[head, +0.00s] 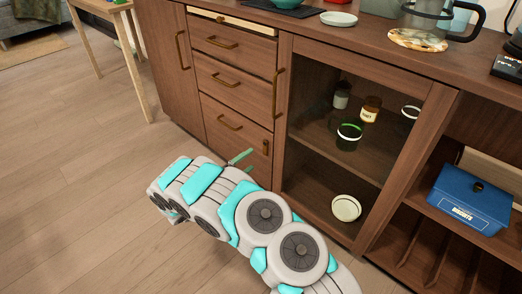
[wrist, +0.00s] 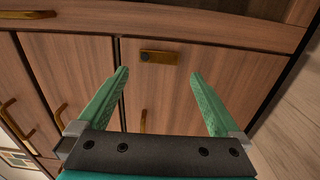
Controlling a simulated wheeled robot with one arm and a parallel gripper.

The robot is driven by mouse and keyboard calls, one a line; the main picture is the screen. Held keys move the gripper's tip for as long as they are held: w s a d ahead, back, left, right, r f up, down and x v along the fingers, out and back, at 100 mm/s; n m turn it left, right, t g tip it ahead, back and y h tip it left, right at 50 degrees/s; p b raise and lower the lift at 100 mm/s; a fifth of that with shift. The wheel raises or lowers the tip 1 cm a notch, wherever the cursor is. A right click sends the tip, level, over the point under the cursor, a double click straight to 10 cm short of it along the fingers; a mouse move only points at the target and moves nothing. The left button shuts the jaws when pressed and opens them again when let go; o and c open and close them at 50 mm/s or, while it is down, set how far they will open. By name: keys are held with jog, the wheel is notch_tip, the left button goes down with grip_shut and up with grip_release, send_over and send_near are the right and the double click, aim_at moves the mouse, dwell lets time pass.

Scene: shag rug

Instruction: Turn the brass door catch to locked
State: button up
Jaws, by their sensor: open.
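The brass door catch (wrist: 158,57) shows in the wrist view as a small flat bar lying crosswise on a wooden front. A dark round spot is near its left end. My gripper (wrist: 159,76) is open and empty. Its two green fingers are spread to either side of the catch in the picture, and whether they touch the wood I cannot tell. In the head view my gripper (head: 243,160) is close to the cabinet's lower drawers. A small brass piece (head: 265,147) at the lower drawer's right edge looks like the catch.
Brass bar handles (head: 229,122) stick out from the drawers. A glass-fronted door (head: 350,125) with jars and a bowl inside is to the right. A blue box (head: 470,197) sits on an open shelf. The wooden floor (head: 80,200) at left is clear.

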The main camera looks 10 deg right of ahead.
aim_at(265, 149)
jog(key=x, duration=0.7)
jog(key=shift+w+d+p, duration=0.15)
jog(key=shift+d+p, duration=0.1)
jog(key=shift+p, duration=0.1)
jog(key=shift+c, duration=0.2)
jog(key=c, duration=1)
